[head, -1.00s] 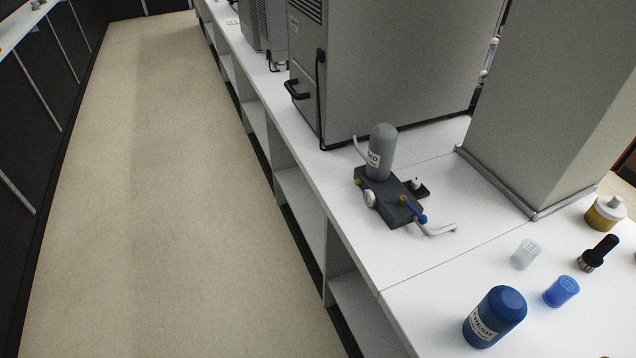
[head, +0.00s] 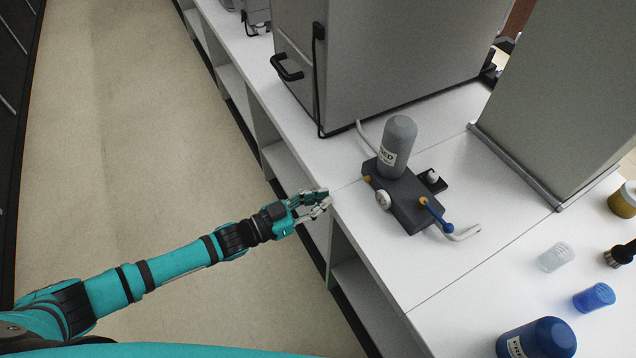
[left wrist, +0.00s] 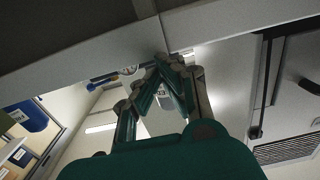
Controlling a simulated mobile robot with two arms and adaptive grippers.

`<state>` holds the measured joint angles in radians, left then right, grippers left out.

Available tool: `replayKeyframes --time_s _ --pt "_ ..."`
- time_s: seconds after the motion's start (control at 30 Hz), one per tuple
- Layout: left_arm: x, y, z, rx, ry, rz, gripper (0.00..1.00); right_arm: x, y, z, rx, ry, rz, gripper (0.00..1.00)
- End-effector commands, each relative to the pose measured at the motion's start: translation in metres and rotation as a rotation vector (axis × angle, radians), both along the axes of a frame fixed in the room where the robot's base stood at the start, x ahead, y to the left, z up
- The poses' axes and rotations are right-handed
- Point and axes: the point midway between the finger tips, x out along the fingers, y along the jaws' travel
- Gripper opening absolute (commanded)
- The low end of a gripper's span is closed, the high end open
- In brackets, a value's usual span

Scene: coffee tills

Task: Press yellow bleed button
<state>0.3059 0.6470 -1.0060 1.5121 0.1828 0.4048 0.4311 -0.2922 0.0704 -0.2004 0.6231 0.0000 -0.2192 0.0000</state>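A dark grey valve block (head: 405,205) lies on the white counter, with a grey bottle (head: 396,148) standing on it. A small yellow button (head: 367,179) sits on the block's left side, above a round white gauge (head: 383,199). Another yellow-orange piece (head: 424,202) is at the base of a blue-tipped lever (head: 439,216). My left gripper (head: 327,200) is at the counter's front edge, left of the block and apart from it. Its fingers converge at the tips in the left wrist view (left wrist: 167,62), apparently shut and empty. My right gripper is out of view.
A large grey machine (head: 390,60) stands behind the block, a grey panel (head: 560,100) to the right. A clear cup (head: 556,257), a blue cup (head: 594,297) and a dark blue bottle (head: 540,340) stand at the right. The aisle floor (head: 130,150) is clear.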

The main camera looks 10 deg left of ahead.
Motion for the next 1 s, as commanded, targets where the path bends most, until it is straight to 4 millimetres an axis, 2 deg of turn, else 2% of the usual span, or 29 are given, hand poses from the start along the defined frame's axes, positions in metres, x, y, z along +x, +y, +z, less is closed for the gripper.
replayKeyframes --time_s 0.1,0.27,0.4,0.8,1.0 --pt "-0.002 -0.004 0.007 -0.013 -0.007 -0.013 0.00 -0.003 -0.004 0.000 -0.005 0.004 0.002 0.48" --pt "0.001 -0.006 0.006 -0.014 -0.009 -0.012 0.00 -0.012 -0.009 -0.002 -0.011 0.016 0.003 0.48" --pt "0.008 -0.015 0.005 -0.014 -0.009 -0.011 0.00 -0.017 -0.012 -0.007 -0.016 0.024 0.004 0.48" --pt "0.038 -0.058 0.004 -0.011 -0.008 -0.010 0.00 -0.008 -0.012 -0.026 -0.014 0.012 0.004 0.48" --pt "0.046 -0.067 0.004 -0.010 -0.007 -0.009 0.00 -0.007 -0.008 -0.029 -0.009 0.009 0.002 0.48"
